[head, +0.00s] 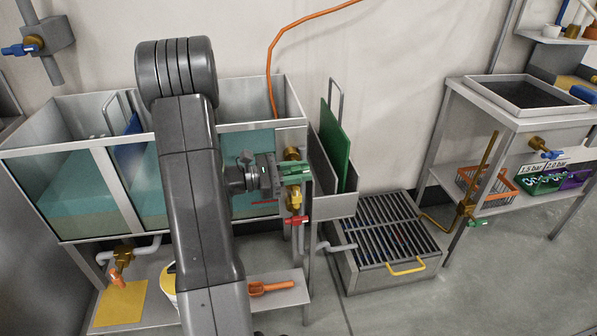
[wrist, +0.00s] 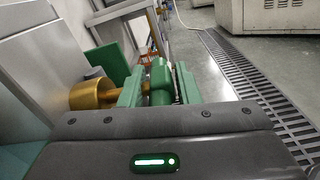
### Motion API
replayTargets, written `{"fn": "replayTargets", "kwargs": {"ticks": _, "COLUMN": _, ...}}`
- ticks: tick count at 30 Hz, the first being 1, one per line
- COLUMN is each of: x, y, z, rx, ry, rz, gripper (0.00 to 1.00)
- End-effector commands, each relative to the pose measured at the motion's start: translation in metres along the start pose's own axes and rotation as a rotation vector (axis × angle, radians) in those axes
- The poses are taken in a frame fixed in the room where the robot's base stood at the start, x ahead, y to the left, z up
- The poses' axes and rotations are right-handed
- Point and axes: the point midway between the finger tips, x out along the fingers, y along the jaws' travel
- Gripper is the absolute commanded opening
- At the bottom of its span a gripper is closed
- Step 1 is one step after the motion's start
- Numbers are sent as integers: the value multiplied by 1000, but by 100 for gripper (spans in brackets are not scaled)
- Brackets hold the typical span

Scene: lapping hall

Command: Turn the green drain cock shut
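The green drain cock (head: 296,168) is on a brass fitting (head: 292,154) at the right front corner of the tank. In the wrist view its green handle (wrist: 160,80) lies between my fingers, with brass (wrist: 92,95) to the left. My gripper (head: 288,175) is at the cock; in the wrist view my gripper (wrist: 160,88) has a green finger on each side of the handle. Narrow gaps seem to show beside the handle, so the fingers look open around it. Contact is hard to judge.
A red-handled cock (head: 297,220) sits just below. Another green-handled cock (head: 478,222) is at the right bench. A floor grate (head: 390,240) with a yellow handle lies right of the tank (head: 70,200). A green plate (head: 335,145) stands in a narrow bin (head: 335,204) close by.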

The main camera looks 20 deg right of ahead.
Motion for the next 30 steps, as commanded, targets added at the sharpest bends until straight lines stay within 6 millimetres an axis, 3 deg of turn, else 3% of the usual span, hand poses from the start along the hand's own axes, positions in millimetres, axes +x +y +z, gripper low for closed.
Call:
{"fn": "replayTargets", "kwargs": {"ticks": 1, "x": 0, "y": 0, "z": 0, "rx": 0, "ry": 0, "rz": 0, "gripper": 19}}
{"fn": "replayTargets", "kwargs": {"ticks": 4, "x": 0, "y": 0, "z": 0, "rx": 0, "ry": 0, "rz": 0, "gripper": 0}}
{"fn": "replayTargets", "kwargs": {"ticks": 28, "x": -1, "y": 0, "z": -2, "rx": 5, "ry": 154, "rz": -30, "gripper": 0}}
{"fn": "replayTargets", "kwargs": {"ticks": 29, "x": -1, "y": 0, "z": -2, "rx": 5, "ry": 154, "rz": -30, "gripper": 23}}
{"fn": "replayTargets", "kwargs": {"ticks": 30, "x": -1, "y": 0, "z": -1, "rx": 5, "ry": 154, "rz": -30, "gripper": 31}}
